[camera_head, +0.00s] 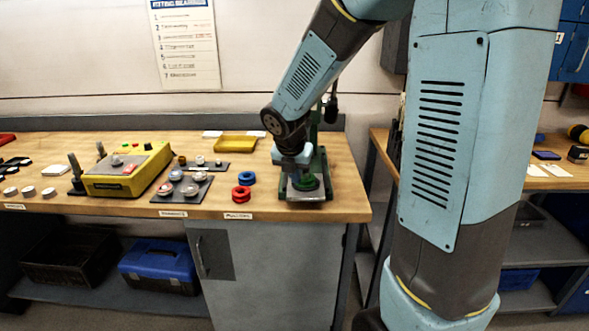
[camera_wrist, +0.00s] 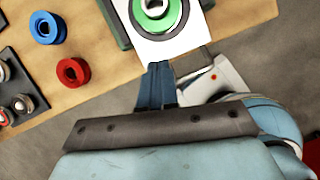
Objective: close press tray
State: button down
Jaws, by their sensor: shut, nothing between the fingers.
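The green press (camera_head: 318,160) stands near the right end of the workbench, partly hidden behind my arm. Its pale tray (camera_head: 300,195) lies low at the front of the press and carries a green ring (camera_head: 306,183). In the wrist view the tray shows as a white plate (camera_wrist: 190,42) with the green ring (camera_wrist: 157,8) on it. My gripper (camera_wrist: 158,66) is shut and empty, its fingertips close to the tray's front edge. I cannot tell whether they touch it. In the head view the fingers are hard to make out by the press.
A blue ring (camera_head: 247,178) and a red ring (camera_head: 241,194) lie left of the press. A dark board with buttons (camera_head: 182,190), a yellow control box (camera_head: 125,172) and a yellow tray (camera_head: 236,144) are farther left. The bench's front edge is close to the press.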

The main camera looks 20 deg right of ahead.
aim_at(299, 193)
jog(key=shift+x, duration=2.6)
jog(key=w+d, duration=0.1)
jog(key=w, duration=0.2)
jog(key=w+d, duration=0.1)
jog(key=w, duration=0.2)
jog(key=w+d, duration=0.1)
jog(key=w, duration=0.2)
